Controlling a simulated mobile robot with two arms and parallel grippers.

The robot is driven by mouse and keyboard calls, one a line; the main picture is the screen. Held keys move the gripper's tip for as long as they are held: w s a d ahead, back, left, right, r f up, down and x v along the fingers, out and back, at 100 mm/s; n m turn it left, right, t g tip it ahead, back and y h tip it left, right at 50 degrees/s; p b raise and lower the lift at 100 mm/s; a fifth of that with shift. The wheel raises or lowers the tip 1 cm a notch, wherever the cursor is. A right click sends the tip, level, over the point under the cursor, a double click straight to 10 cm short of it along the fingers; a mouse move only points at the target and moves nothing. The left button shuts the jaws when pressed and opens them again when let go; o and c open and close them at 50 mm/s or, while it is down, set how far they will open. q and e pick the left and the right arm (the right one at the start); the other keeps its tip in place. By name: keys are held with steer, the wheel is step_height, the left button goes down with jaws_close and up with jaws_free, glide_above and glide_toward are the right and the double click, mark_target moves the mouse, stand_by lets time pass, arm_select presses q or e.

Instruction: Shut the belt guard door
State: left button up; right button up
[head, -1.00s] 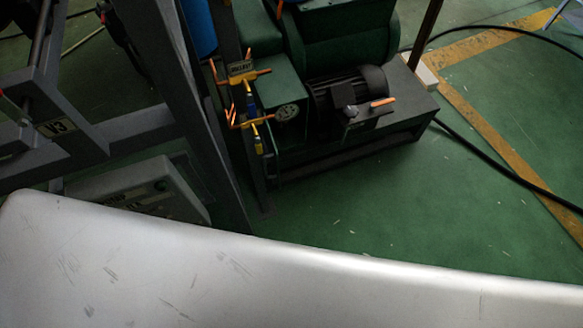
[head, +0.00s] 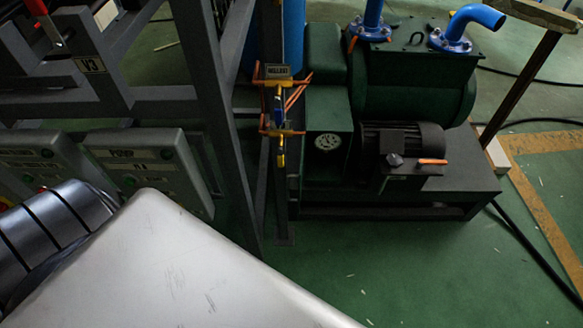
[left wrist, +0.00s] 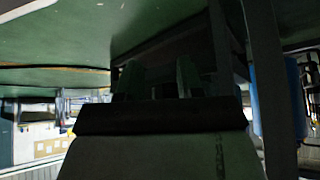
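The green pump unit (head: 405,85) stands on a dark base frame at the right of the head view. A tall green housing (head: 328,125) with a round gauge on its front is at its left side. I cannot make out which panel is the belt guard door, or how far it is open. My left gripper (left wrist: 158,80) shows in the left wrist view as two dark fingers standing apart, with nothing clear between them. That view is very dim. Neither gripper shows in the head view. My right gripper is not in view.
A dark motor (head: 403,140) with an orange handle sits on the base. Yellow valves with orange levers (head: 279,132) stand left of the housing. A grey frame (head: 215,100) and control boxes (head: 150,165) are at left. Green floor (head: 400,270) is clear in front. A black hose (head: 535,245) lies at right.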

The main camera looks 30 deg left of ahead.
arm_select(q)
steer(key=w+a+r+n+t+y+b, duration=0.1)
steer(key=w+a+r+t+b, duration=0.15)
steer(key=w+b, duration=0.35)
steer(key=w+a+r+n+t+y+b, duration=0.1)
steer(key=w+r+t+b, duration=0.25)
steer(key=w, duration=0.45)
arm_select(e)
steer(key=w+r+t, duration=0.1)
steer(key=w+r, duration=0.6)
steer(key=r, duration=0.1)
arm_select(q)
steer(key=w+a+r+n+t+y+b, duration=0.3)
steer(key=w+a+r+t+y+b, duration=0.15)
steer(key=r, duration=0.35)
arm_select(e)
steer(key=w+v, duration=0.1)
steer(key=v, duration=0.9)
arm_select(q)
steer(key=b+x, duration=0.2)
steer(key=x, duration=0.8)
steer(key=shift+w+h+b, duration=0.2)
steer(key=shift+h+b, duration=0.1)
steer(key=shift+h, duration=0.05)
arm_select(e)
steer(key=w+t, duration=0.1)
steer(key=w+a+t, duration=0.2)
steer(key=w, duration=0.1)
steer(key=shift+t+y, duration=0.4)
